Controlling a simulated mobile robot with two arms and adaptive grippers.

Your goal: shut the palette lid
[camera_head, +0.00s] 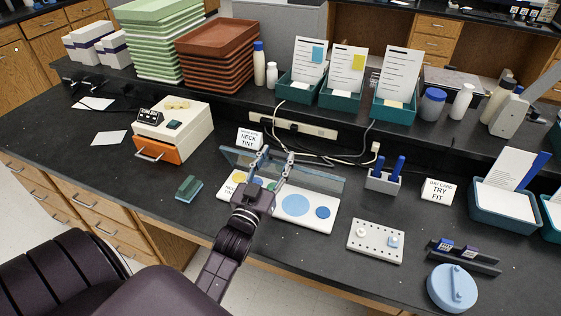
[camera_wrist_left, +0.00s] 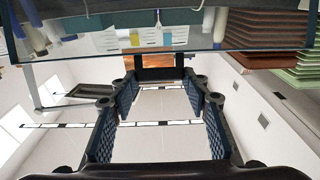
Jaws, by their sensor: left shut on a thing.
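The white palette (camera_head: 309,225) lies on the dark bench, with blue and other coloured round wells. Its clear bluish lid (camera_head: 325,181) stands raised and tilted along the palette's back side. My left gripper (camera_head: 277,156) reaches over the palette, its fingers at the middle of the lid. In the left wrist view, the lid's glass (camera_wrist_left: 240,40) spans the top. The left gripper (camera_wrist_left: 160,88) has a dark tab (camera_wrist_left: 160,67) of the lid between its fingertips and is shut on it. The gripper and arm hide the palette's middle. My right gripper is not in view.
A grey holder with blue tools (camera_head: 383,181) is right of the palette, and a pegged white block (camera_head: 376,241) is in front right. A green block (camera_head: 189,188) lies left. Cables (camera_head: 318,159) run behind.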

